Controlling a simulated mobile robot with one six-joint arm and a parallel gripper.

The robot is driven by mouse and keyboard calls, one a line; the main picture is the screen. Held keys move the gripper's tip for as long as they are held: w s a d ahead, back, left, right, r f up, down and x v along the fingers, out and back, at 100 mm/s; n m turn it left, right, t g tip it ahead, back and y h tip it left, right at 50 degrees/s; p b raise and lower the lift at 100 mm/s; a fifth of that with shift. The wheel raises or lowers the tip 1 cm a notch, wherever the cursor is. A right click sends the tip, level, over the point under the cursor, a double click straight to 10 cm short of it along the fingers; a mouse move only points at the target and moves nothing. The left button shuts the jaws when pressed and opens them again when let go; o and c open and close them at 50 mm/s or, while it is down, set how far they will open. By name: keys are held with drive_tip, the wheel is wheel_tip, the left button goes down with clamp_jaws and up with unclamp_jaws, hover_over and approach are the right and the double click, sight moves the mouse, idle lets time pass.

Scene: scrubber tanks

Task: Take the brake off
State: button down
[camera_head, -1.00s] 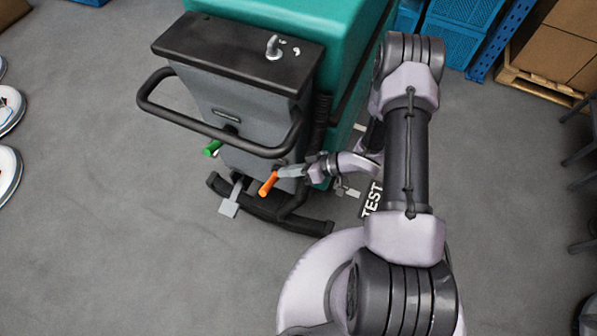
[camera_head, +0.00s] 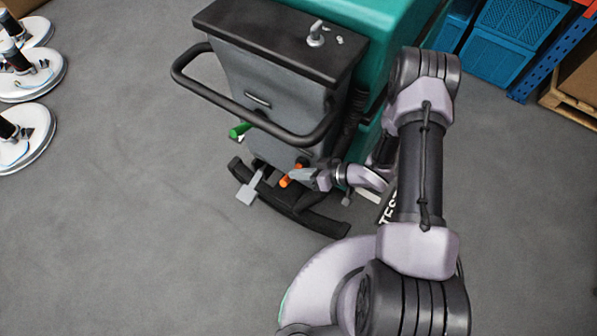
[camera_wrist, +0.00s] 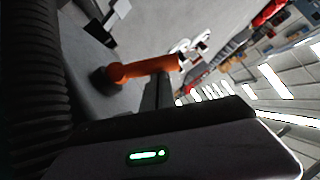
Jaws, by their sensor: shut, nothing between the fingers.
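The scrubber machine, with a grey rear panel (camera_head: 275,105) and teal tank (camera_head: 385,25), stands left of my arm. An orange lever (camera_head: 288,178) sticks out low on the panel, its free end toward lower left. A green lever (camera_head: 239,131) is further left, and a light grey pedal (camera_head: 248,190) is below. Which one is the brake is not marked. My gripper (camera_head: 300,174) is shut and empty, right beside the orange lever and partly covering it. In the wrist view the orange lever (camera_wrist: 145,69) lies just beyond my gripper (camera_wrist: 158,92); contact cannot be told.
A black handlebar (camera_head: 240,112) loops out over the levers, and a black curved bar (camera_head: 300,212) runs below them. Round white-rimmed machines (camera_head: 25,140) stand at the left.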

drive_tip(key=shift+s+a+f, duration=0.15)
drive_tip(key=shift+s, duration=0.05)
wheel_tip(320, 180, down, 6)
drive_tip(key=s+a+n+t+h+b, duration=0.1)
drive_tip(key=s+n+t+h+b, duration=0.1)
drive_tip(key=n, duration=0.1)
drive_tip(key=shift+a+t+h, duration=0.3)
drive_tip(key=shift+a+t, duration=0.05)
drive_tip(key=shift+t, duration=0.05)
idle(0.3)
drive_tip(key=shift+s, duration=0.2)
idle(0.4)
